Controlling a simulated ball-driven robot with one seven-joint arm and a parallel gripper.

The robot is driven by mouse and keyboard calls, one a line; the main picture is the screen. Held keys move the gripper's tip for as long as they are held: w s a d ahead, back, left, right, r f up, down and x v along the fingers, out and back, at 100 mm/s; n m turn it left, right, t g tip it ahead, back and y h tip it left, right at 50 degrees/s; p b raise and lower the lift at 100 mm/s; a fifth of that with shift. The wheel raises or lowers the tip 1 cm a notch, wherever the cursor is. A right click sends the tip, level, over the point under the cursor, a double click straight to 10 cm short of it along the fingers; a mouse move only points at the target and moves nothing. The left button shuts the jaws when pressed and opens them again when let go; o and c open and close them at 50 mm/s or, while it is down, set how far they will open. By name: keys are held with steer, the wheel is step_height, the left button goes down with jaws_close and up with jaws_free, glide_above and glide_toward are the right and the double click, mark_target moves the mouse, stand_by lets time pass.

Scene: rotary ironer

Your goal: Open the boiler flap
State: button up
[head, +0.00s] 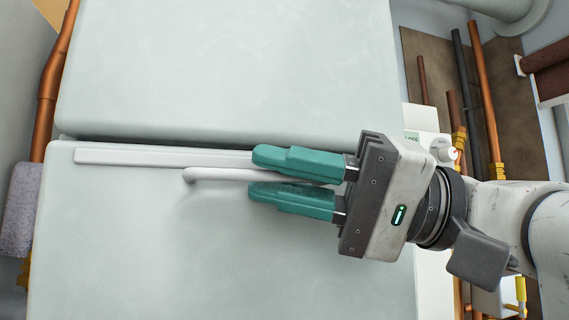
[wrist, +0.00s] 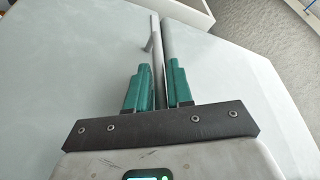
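The boiler flap (head: 220,260) is a large pale grey panel filling the lower part of the head view. A thin gap separates it from another pale panel above. A slim light handle bar (head: 215,175) stands off the flap near that gap, with a bent end at its left. It also shows in the wrist view (wrist: 167,45), running away between my fingers. My gripper (head: 255,174) has its two green fingers on either side of the bar, close against it, and looks shut on it. The fingers hide part of the bar. The flap looks closed.
A pale flat strip (head: 150,157) runs along the flap edge beside the handle. Copper pipes (head: 55,80) run at the left, and more pipes (head: 485,85) and a white control box (head: 425,120) with a knob are at the right, near my arm.

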jaws_close()
stand_by(0.5)
steer(key=shift+s+f, duration=0.1)
